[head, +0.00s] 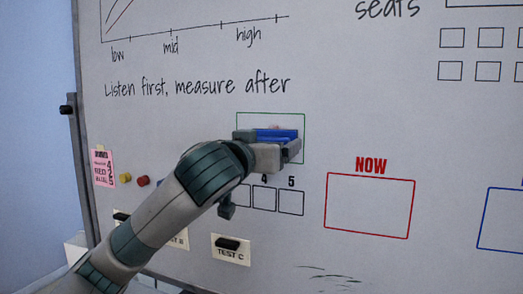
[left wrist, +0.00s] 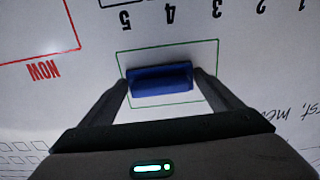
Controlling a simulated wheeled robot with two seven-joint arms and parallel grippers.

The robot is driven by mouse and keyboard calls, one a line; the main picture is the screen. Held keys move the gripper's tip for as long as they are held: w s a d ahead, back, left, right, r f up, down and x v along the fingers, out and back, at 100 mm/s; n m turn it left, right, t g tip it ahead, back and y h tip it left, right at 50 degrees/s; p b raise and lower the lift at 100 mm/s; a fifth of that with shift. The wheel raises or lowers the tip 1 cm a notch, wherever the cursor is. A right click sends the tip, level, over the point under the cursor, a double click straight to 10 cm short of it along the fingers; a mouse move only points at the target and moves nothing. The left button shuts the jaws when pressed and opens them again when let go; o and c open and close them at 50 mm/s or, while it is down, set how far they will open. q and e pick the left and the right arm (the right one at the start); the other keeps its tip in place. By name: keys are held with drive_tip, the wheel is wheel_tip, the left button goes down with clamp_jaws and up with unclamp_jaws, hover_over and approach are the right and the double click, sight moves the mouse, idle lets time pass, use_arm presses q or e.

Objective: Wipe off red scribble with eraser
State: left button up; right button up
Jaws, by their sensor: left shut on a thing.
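The blue eraser (head: 277,134) is at the whiteboard, inside the green-outlined box (head: 304,132). My left gripper (head: 268,146) is shut on it. In the left wrist view the eraser (left wrist: 160,78) sits between the two fingers (left wrist: 161,84), with the green outline around it. A faint pinkish-red mark (head: 275,127) shows just above the eraser in the head view; the eraser and gripper hide the rest of that area. No red mark is clear inside the box in the left wrist view. Whether the eraser touches the board is hard to tell. My right gripper is out of view.
A red NOW box (head: 370,206) is at the right, with numbered empty squares (head: 291,203) below the green box. A pink note (head: 103,168), yellow and red round magnets (head: 142,181), and a TEST C label (head: 231,250) with a black piece are at lower left.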

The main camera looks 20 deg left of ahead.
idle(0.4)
use_arm(q)
drive_tip(key=shift+d+f+b, duration=0.1)
drive_tip(key=shift+d+b, duration=0.55)
drive_tip(key=shift+d, duration=0.15)
drive_tip(key=shift+d+b, duration=0.5)
drive_tip(key=shift+d, duration=0.55)
drive_tip(key=shift+b, duration=0.6)
drive_tip(key=shift+a, duration=0.15)
drive_tip(key=shift+a+b, duration=0.65)
drive_tip(key=shift+a, duration=0.2)
drive_tip(key=shift+a+b, duration=0.35)
drive_tip(key=shift+a, duration=0.5)
